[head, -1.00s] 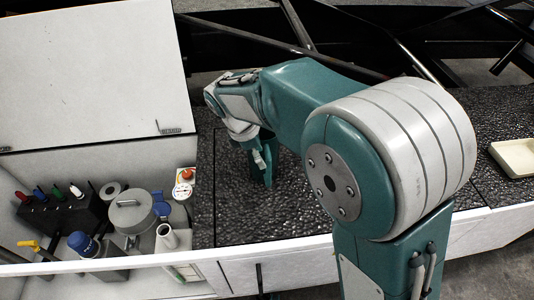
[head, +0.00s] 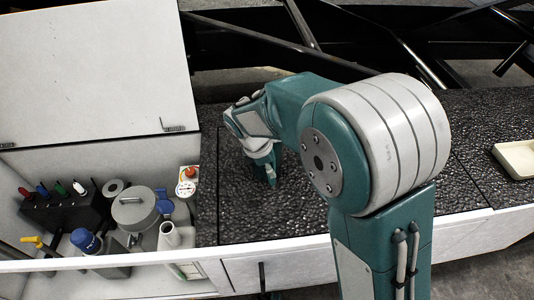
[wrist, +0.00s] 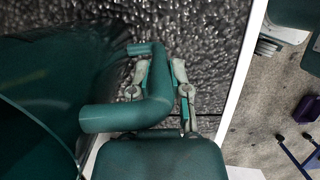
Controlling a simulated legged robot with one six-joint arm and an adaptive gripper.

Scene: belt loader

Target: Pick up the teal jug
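The teal jug (wrist: 50,85) fills the left of the wrist view, with its thick curved handle (wrist: 157,85) reaching into the middle. My gripper (wrist: 161,66) has one finger on each side of this handle, with little gap showing. I cannot tell whether the fingers press on it. In the head view my gripper (head: 268,170) points down low over the dark rough belt (head: 240,205). The jug cannot be made out there; my arm covers part of the belt.
An open compartment left of the belt holds a grey lidded pot (head: 132,210), a blue-capped container (head: 85,240) and a gauge (head: 186,188). A cream tray (head: 518,158) lies at the far right. The white side edge (wrist: 246,60) is close to my gripper.

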